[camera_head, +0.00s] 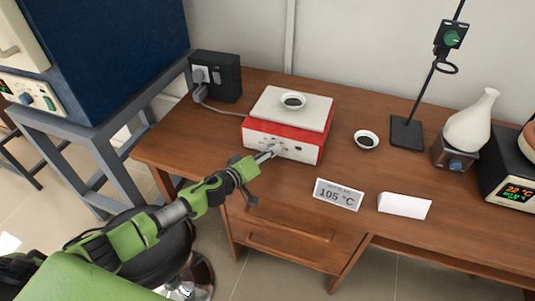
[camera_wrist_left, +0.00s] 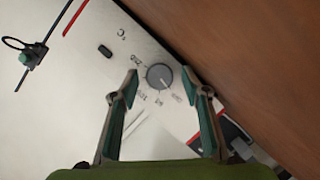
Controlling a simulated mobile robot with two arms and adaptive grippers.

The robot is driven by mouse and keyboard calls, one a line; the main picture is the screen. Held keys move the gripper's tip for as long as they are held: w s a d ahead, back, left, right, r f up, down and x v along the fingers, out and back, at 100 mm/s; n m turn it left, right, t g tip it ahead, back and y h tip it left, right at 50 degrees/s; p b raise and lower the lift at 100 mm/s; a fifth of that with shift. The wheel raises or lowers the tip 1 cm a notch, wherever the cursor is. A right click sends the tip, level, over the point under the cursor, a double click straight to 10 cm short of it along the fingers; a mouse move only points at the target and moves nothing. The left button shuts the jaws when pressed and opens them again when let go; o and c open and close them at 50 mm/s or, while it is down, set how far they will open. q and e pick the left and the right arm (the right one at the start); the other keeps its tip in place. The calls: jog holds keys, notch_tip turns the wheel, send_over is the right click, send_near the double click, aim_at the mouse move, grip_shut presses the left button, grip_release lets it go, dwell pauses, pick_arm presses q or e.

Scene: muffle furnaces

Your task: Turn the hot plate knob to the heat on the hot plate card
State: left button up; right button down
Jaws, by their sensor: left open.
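The hot plate (camera_head: 291,125) is a red and white box on the desk with a pale top plate. Its knob (camera_wrist_left: 160,76) is round and grey on the white front panel, with temperature marks around it, in the left wrist view. The marks are tilted and hard to read. My left gripper (camera_wrist_left: 163,84) is open, its fingers on either side of the knob and apart from it in the picture. In the head view my left gripper (camera_head: 272,151) is at the hot plate's front and hides the knob. The hot plate card (camera_head: 338,194) reads 105 °C. My right gripper is not in view.
A small dish (camera_head: 293,100) sits on the hot plate and another dish (camera_head: 366,140) stands to its right. A blank white card (camera_head: 404,206), a stand (camera_head: 407,131) and a white flask (camera_head: 472,120) are further right. A black power box (camera_head: 216,76) is behind left.

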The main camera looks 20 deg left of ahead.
pick_arm(q)
jog(key=c, duration=1.1)
